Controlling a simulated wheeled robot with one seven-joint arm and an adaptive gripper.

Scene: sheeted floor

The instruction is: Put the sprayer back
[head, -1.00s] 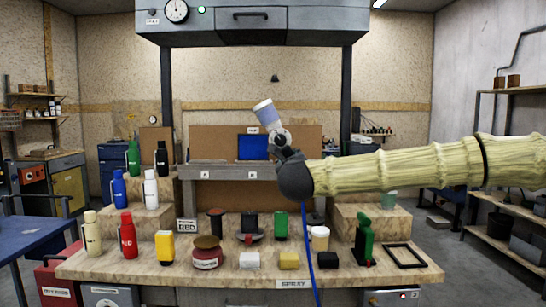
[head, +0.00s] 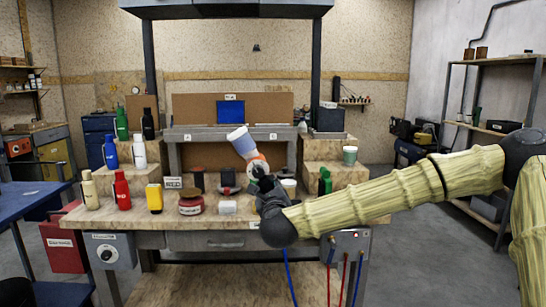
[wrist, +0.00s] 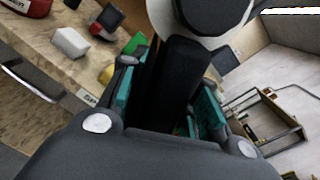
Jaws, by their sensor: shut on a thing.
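In the wrist view the dark handle (wrist: 172,85) stands between the teal finger pads of my gripper (wrist: 165,110), and the white and dark upper part fills the top. A blue hose (head: 289,275) hangs down below my gripper. My arm and the sprayer hide part of the bench top.
Red (head: 121,190), cream and yellow (head: 154,199) bottles, a red tin (head: 190,205) and a white block (head: 227,207) stand along the bench. Side steps hold more bottles. A box with red and blue hoses (head: 349,246) hangs at the front right. Open floor lies at right.

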